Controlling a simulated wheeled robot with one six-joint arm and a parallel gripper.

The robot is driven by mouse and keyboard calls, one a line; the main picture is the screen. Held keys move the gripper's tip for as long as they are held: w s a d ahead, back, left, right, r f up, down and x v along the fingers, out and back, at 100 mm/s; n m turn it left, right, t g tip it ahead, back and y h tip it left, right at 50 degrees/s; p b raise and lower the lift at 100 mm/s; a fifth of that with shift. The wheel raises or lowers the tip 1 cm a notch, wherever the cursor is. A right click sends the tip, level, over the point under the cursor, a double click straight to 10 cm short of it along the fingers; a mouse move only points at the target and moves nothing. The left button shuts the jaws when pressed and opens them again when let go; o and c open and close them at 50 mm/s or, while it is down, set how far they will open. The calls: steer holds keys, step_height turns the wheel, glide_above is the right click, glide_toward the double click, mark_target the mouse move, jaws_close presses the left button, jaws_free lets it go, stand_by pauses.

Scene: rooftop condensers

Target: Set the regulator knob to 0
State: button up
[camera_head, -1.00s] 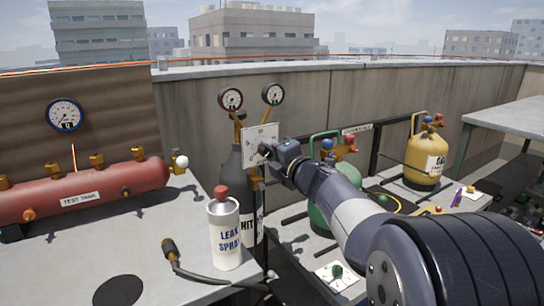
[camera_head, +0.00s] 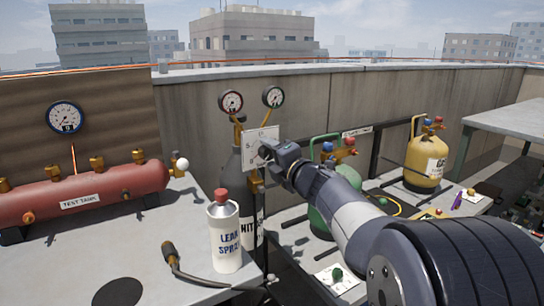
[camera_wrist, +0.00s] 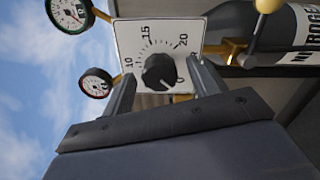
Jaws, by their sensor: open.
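The regulator knob (camera_wrist: 160,72) is black and round, with a white pointer mark, on a white dial plate (camera_wrist: 124,40). In the wrist view the pointer mark lies on the knob's lower side. In the head view the plate (camera_head: 254,137) stands in front of the dark nitrogen cylinder (camera_head: 231,178), and my gripper (camera_head: 272,152) hides the knob.
Two gauges (camera_head: 230,102) (camera_head: 273,97) stand above the plate. A leak spray can (camera_head: 225,240) and a red test tank (camera_head: 80,190) are on the left bench (camera_head: 155,225). A green cylinder (camera_head: 349,176) is close beside my arm; a yellow cylinder (camera_head: 424,166) stands farther right.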

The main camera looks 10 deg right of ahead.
steer(key=p+v, duration=0.1)
steer(key=v, duration=1)
steer(key=shift+p, duration=0.35)
steer(key=shift+w, duration=0.15)
steer(key=b+x, duration=0.1)
steer(key=x, duration=0.9)
steer(key=shift+b, duration=0.35)
steer(key=shift+w+a, duration=0.1)
steer(key=shift+w, duration=0.2)
steer(key=shift+m, duration=0.3)
